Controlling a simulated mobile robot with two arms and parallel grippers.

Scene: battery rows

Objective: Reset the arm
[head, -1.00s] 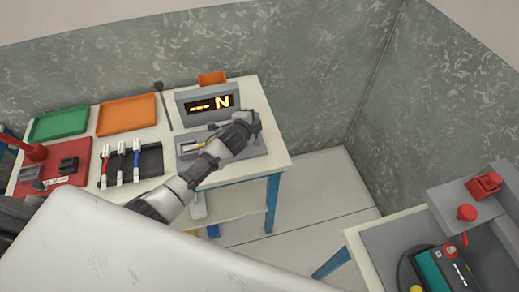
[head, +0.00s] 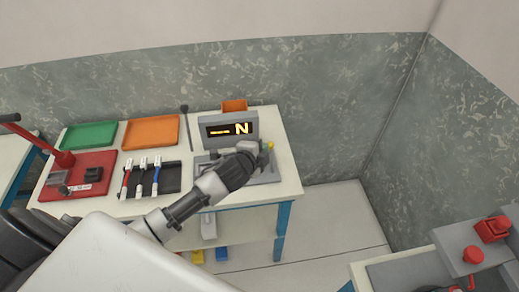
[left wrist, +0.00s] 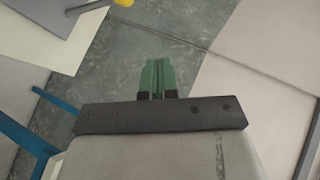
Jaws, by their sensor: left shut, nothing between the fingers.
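My left arm reaches in from the lower left in the head view. Its gripper (head: 262,157) is over the right part of the table (head: 287,188), beside the grey plate in front of the display box. In the left wrist view its green fingers (left wrist: 158,78) are together with nothing between them, and grey wall and floor show behind them. My right gripper is not in view.
The table holds a display box (head: 229,130), an orange bin (head: 235,105), green (head: 90,136) and orange (head: 151,132) trays, a red board (head: 80,174) and a dark holder (head: 168,178) with several cables. Another bench (head: 365,272) stands at the lower right. Floor lies between.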

